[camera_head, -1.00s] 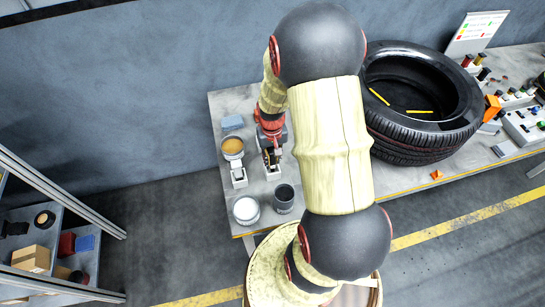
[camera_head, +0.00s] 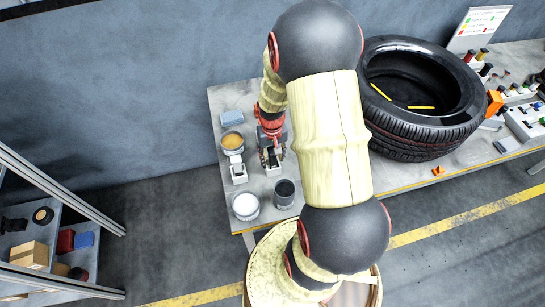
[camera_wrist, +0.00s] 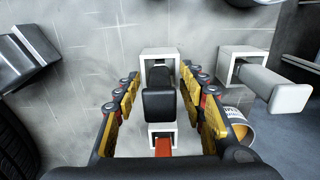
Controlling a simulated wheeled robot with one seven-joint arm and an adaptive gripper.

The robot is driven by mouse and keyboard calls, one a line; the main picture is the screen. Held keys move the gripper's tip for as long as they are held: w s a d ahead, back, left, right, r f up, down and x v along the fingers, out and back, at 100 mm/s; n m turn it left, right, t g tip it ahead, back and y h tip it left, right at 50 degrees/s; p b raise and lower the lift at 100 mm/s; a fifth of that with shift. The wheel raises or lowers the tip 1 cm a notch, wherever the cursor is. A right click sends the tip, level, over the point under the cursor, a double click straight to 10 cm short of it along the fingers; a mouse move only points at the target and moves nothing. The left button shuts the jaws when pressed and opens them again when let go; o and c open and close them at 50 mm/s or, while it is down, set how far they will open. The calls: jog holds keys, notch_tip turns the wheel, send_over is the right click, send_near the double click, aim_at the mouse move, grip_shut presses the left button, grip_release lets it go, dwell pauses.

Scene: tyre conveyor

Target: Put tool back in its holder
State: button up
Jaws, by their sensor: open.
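My gripper (camera_wrist: 162,78) is open in the wrist view, with its yellow-padded fingers on both sides of a tool. The tool has a black rounded body (camera_wrist: 159,105), and a white square part and a red piece show below it in the picture. The tool lines up with a white square holder (camera_wrist: 160,54), and its upper end overlaps the holder's opening. How deep it sits is hidden. Both fingers appear apart from the tool. In the head view my gripper (camera_head: 271,150) is over the white holder (camera_head: 273,170) near the table's left end.
A second white holder (camera_head: 238,172) stands to the left; a pale tool (camera_wrist: 287,91) sits at it in the wrist view. An orange-filled can (camera_head: 232,142), a white-filled can (camera_head: 245,207) and a dark cup (camera_head: 284,193) stand close by. A large tyre (camera_head: 425,135) lies to the right.

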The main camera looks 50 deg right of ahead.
notch_tip(320, 180, up, 12)
dwell(0.7)
jog(key=shift+a, duration=0.1)
jog(key=s+a+r+n+t, duration=0.2)
jog(key=s+a+r+n, duration=0.1)
jog(key=a+r, duration=0.7)
jog(key=s+a+r+n+t, duration=0.3)
jog(key=s+a+r, duration=0.1)
jog(key=a+r, duration=0.7)
jog(key=shift+s+a+t, duration=0.15)
jog(key=shift+a+t, duration=0.15)
jog(key=shift+a, duration=0.45)
jog(key=shift+c, duration=1.1)
